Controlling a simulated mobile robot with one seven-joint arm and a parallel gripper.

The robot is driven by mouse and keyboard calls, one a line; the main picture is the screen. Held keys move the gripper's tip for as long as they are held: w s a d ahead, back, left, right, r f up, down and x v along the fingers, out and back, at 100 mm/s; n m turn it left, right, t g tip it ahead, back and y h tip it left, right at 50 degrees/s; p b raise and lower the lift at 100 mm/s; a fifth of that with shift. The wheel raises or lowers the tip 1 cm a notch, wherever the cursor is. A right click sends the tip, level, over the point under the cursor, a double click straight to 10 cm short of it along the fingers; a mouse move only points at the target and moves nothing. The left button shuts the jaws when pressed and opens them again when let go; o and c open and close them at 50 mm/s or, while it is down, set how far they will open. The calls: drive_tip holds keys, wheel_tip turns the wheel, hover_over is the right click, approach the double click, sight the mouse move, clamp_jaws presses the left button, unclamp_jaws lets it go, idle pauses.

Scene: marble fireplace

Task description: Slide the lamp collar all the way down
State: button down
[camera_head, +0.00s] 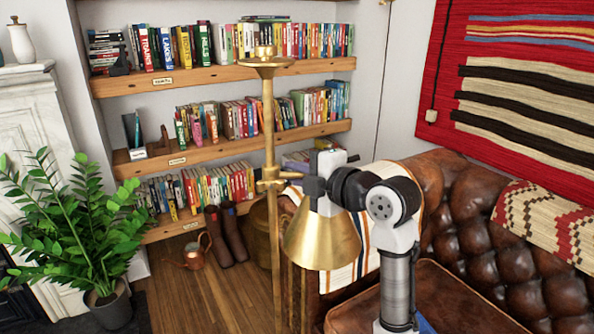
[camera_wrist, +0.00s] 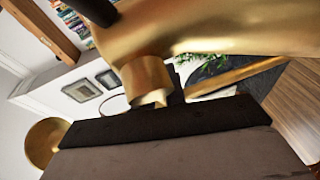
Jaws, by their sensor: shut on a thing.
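A brass floor lamp has an upright pole (camera_head: 268,130) with a dish top (camera_head: 266,62). Its collar (camera_head: 269,181) sits around the pole, well below the dish, with a short side arm reaching right to a hanging brass cone shade (camera_head: 322,242). My gripper (camera_head: 314,187) is shut on the side arm, at its outer end just above the shade. The wrist view shows my dark gripper edge (camera_wrist: 165,120) against a short brass cylinder (camera_wrist: 147,78) and larger brass surfaces. The exact grip contact is hidden. The pole's lower end is out of frame.
A leather sofa (camera_head: 470,215) stands at right, with a brown leather seat (camera_head: 440,300) beneath my arm. Bookshelves (camera_head: 220,75) are behind the lamp. A potted plant (camera_head: 75,225) stands at left, boots (camera_head: 226,235) and a copper watering can (camera_head: 195,252) behind.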

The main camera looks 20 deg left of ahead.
wheel_tip(320, 180, down, 22)
drive_tip(key=b, duration=1.7)
drive_tip(key=shift+r, duration=0.2)
drive_tip(key=shift+f, duration=0.1)
drive_tip(key=c, duration=1.5)
unclamp_jaws()
drive_tip(key=shift+o, duration=0.2)
drive_tip(key=shift+d, duration=0.1)
drive_tip(key=shift+s+d, duration=0.15)
drive_tip(key=shift+d, duration=0.1)
drive_tip(key=v, duration=1.3)
